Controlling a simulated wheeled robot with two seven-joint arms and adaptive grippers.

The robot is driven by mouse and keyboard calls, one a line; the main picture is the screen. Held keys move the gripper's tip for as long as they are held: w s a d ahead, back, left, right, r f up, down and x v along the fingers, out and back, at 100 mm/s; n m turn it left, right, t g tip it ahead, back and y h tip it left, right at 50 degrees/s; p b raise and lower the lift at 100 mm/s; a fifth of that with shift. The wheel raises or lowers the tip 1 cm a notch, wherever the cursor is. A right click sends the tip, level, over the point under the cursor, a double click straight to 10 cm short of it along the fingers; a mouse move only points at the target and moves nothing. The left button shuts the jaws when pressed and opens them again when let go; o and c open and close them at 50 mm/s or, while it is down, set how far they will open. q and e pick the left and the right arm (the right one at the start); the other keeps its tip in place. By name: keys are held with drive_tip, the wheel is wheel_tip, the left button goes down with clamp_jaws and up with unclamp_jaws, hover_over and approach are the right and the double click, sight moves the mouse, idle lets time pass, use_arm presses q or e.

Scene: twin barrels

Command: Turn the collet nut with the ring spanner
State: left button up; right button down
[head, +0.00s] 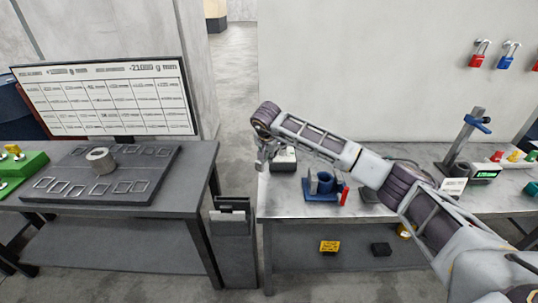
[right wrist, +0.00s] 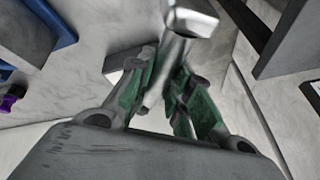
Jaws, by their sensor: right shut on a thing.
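My right gripper (head: 262,160) is at the left end of the right bench, seen small and partly hidden by its own arm. In the right wrist view, the green-padded fingers of this gripper (right wrist: 163,75) are shut on a grey metal tool, apparently the ring spanner (right wrist: 186,22). I cannot make out the collet nut for certain. My left gripper is not in view.
The right bench (head: 290,207) also carries a small white-topped device (head: 283,160) by the gripper and a blue-clamped stand (head: 465,140). The left table holds a dark panel with a grey ring (head: 100,160) and a screen (head: 105,98). A dark bin (head: 230,235) stands between the tables.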

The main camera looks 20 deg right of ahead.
drive_tip(key=shift+w+a, duration=0.1)
drive_tip(key=shift+w, duration=0.05)
drive_tip(key=shift+w+a+r+m+h+b, duration=0.1)
drive_tip(key=shift+w+a+m+h+b, duration=0.2)
drive_tip(key=shift+w+a+m, duration=0.45)
drive_tip(key=shift+w+d+m, duration=0.1)
drive_tip(key=shift+m, duration=0.15)
drive_tip(key=shift+w+a+m+g+h+b, duration=0.15)
drive_tip(key=shift+w+a+m+g+h, duration=0.05)
drive_tip(key=shift+w+m, duration=0.3)
drive_tip(key=shift+w+a+m+g+h+b, duration=0.2)
drive_tip(key=shift+w+m, duration=0.15)
drive_tip(key=shift+m, duration=0.15)
